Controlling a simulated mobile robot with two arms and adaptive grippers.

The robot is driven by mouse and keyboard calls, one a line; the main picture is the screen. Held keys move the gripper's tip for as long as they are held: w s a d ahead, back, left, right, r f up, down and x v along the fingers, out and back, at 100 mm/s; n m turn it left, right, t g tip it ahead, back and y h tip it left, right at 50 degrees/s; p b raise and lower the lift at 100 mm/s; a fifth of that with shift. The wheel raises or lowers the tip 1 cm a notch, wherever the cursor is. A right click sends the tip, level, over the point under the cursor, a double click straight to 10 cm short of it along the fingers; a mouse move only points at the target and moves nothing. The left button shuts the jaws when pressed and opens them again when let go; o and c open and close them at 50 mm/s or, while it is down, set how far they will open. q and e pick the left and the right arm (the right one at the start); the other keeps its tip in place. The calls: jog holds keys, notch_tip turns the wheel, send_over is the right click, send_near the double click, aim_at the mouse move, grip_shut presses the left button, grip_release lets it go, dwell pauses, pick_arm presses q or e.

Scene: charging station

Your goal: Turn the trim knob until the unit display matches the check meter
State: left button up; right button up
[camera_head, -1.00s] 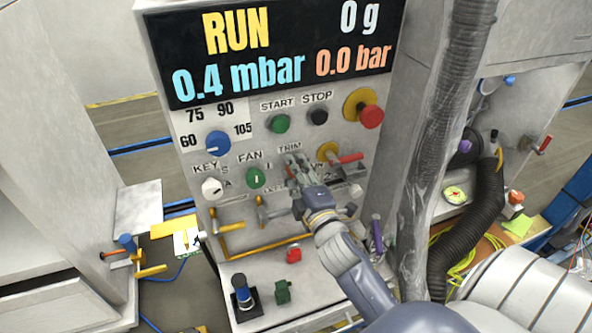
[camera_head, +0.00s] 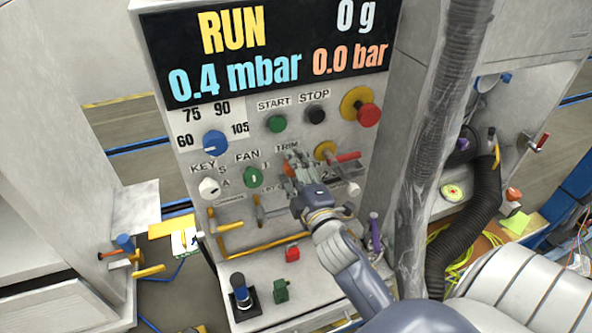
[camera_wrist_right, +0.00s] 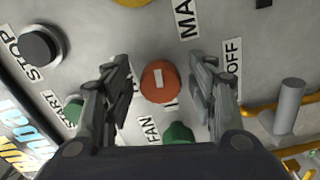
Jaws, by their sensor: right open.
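The unit display (camera_head: 265,50) at the top of the panel reads RUN, 0 g, 0.4 mbar and 0.0 bar. My right gripper (camera_head: 293,162) is at the panel by the TRIM label (camera_head: 287,146) and covers the knob there. In the right wrist view an orange-red round knob (camera_wrist_right: 160,82) with a white mark sits between the open fingers of my right gripper (camera_wrist_right: 163,78), with gaps on both sides. I take it for the trim knob; its label is mostly hidden. I cannot make out a check meter reading. My left gripper is not in view.
The green FAN knob (camera_head: 252,178) is close on the left, and a red-handled yellow valve (camera_head: 345,157) close on the right. START (camera_head: 276,124) and STOP (camera_head: 315,115) buttons lie above. A grey hose (camera_head: 428,150) hangs right of the panel.

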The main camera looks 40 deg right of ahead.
jog(key=v, duration=1.2)
